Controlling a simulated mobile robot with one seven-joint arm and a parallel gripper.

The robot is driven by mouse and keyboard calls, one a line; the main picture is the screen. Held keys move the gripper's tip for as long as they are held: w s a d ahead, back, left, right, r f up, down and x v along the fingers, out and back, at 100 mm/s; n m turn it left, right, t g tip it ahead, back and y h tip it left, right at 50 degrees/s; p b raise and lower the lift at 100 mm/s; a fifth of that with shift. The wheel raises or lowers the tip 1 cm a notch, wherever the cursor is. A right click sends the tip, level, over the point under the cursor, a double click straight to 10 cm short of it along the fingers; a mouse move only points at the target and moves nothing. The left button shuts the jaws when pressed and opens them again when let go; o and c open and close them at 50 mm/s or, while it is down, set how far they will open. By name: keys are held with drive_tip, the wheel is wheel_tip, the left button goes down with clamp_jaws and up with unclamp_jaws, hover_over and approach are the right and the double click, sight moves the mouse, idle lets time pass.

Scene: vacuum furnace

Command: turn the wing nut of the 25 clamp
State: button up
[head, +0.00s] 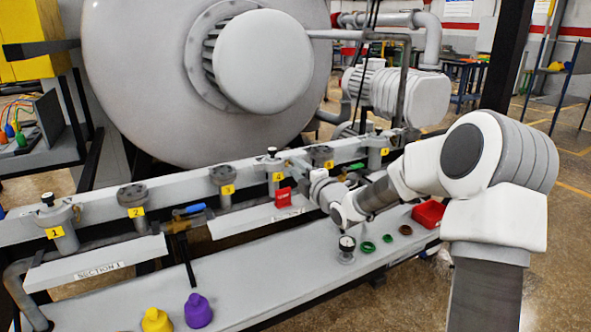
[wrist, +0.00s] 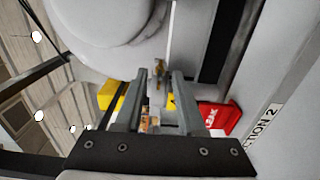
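In the wrist view my gripper (wrist: 161,74) has its two grey fingers apart, with a visible gap. A small brass-coloured part (wrist: 158,71) shows between or just beyond the fingertips. It may be the wing nut, but it is too small to tell, and I see no finger closed on it. I cannot read a 25 on any clamp. In the head view my arm reaches to the pipe rail (head: 100,228), near the red box-like tag (head: 283,197). My arm hides the fingertips' surroundings there.
The red tag (wrist: 218,118) and the SECTION 2 plate (wrist: 263,127) lie right of my fingers in the wrist view. Yellow numbered labels mark several fittings on the rail. The lower shelf (head: 255,270) holds a gauge (head: 346,246), yellow (head: 156,320) and purple (head: 198,311) caps, and a red bin (head: 428,213).

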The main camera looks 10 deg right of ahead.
drive_tip(key=shift+w+a, duration=0.1)
drive_tip(key=shift+w, duration=0.1)
clamp_jaws()
